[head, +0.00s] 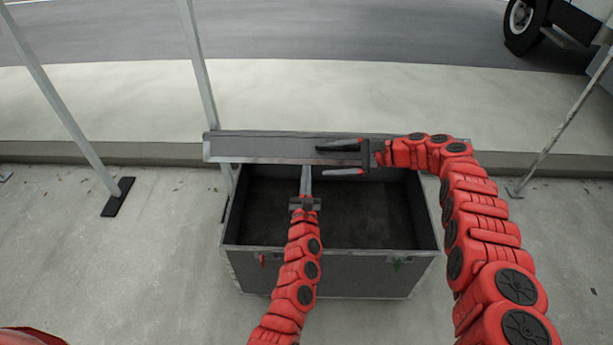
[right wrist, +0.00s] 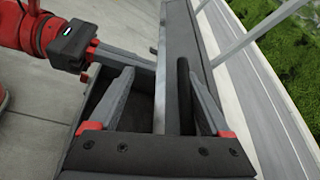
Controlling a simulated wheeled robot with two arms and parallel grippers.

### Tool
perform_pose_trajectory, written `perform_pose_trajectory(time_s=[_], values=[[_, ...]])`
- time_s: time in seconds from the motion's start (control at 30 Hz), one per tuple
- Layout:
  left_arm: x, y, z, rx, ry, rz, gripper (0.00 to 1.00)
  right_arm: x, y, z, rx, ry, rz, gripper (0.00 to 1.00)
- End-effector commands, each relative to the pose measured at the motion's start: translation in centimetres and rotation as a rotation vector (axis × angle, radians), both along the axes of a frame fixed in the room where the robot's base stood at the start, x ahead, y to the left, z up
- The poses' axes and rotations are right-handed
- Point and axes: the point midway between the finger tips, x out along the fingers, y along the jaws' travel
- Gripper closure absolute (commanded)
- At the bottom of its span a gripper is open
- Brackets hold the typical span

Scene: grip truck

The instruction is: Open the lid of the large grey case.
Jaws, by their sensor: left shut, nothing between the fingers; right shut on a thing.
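The large grey case (head: 325,275) stands on the pavement in the head view, with its dark inside (head: 365,215) open to view. Its lid (head: 255,147) is raised along the back, seen as a narrow grey band. My right gripper (head: 340,159) has one finger on each side of the lid and is shut on it; the right wrist view shows the lid's edge (right wrist: 165,65) between the fingers (right wrist: 162,100). My left gripper (head: 306,172) is shut and empty over the case opening, its tips near the lid. It also shows in the right wrist view (right wrist: 140,62).
Thin metal poles stand left of the case (head: 65,100), behind its left corner (head: 200,80) and to the right (head: 560,130). A kerb (head: 90,153) runs behind the case. A truck wheel (head: 522,22) shows at the back right.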

Motion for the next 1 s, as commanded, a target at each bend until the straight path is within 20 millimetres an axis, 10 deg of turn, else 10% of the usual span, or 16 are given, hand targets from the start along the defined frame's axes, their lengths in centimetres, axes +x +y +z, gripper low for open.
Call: perform_pose_trajectory(time_s=[0.37,1.0], values=[[0.2,0.1,0.7,0.0,-0.015,0.004,1.0,-0.3,-0.4,-0.5,-0.006,0.012,0.002,0.53],[0.1,0.1,0.2,0.0,-0.004,0.003,1.0,-2.2,-10.8,3.7,-0.003,0.001,-0.005,0.53]])
